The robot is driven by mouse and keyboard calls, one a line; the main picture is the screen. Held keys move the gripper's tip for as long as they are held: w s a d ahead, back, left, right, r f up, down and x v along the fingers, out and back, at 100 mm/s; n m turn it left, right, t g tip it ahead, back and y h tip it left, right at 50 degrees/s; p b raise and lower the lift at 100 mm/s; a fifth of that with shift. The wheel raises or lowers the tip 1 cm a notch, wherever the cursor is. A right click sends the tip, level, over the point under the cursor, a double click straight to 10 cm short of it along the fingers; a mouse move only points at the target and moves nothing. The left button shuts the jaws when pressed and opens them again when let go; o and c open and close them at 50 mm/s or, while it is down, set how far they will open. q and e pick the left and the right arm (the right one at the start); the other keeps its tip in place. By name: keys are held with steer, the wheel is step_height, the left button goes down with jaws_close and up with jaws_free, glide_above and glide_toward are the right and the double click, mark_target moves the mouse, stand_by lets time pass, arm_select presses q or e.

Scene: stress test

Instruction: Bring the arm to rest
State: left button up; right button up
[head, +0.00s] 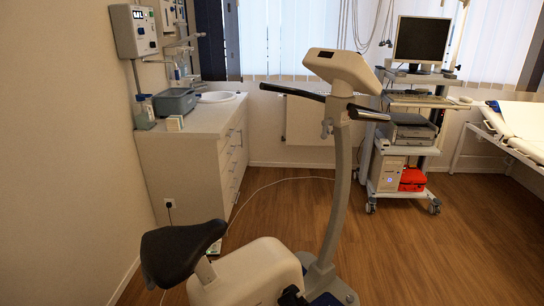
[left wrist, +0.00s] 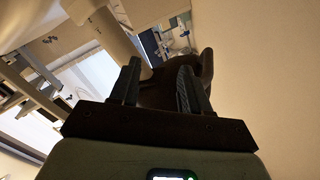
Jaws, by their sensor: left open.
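My left gripper (left wrist: 159,66) shows in the left wrist view, its two dark fingers apart. I see nothing held between them. A dark rounded shape (left wrist: 207,66) lies beyond the fingers and looks like the exercise bike's saddle; I cannot tell whether they touch. Neither gripper shows in the head view, and my right gripper is in neither view.
An exercise bike with a black saddle (head: 182,250) and a white console (head: 343,70) stands in front. A white cabinet (head: 192,160) is at the left wall. A wheeled monitor cart (head: 404,150) and a couch (head: 520,125) stand to the right. Wooden floor (head: 455,245) is clear at lower right.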

arm_select(q)
steer(key=s+d+f+n+g+h+p, duration=0.25)
steer(key=s+d+f+g+p, duration=0.2)
steer(key=s, duration=0.45)
steer(key=s+d+f+n+g+h+p, duration=0.1)
steer(key=s+d+f+g+h+p, duration=0.25)
steer(key=s+f+g, duration=0.4)
steer(key=s+d+r+n+g+h+p, duration=0.1)
steer(key=s+d+g, duration=0.1)
steer(key=s, duration=0.5)
steer(key=s+d+r+n+g+h+p, duration=0.1)
steer(key=s+d+r+g+p, duration=0.1)
steer(key=s, duration=0.5)
steer(key=s+d+r+n+g+h+p, duration=0.1)
steer(key=s+d+r+g, duration=0.1)
steer(key=s+d, duration=0.2)
steer(key=s, duration=0.3)
steer(key=shift+s+r, duration=0.25)
steer(key=shift+s, duration=0.1)
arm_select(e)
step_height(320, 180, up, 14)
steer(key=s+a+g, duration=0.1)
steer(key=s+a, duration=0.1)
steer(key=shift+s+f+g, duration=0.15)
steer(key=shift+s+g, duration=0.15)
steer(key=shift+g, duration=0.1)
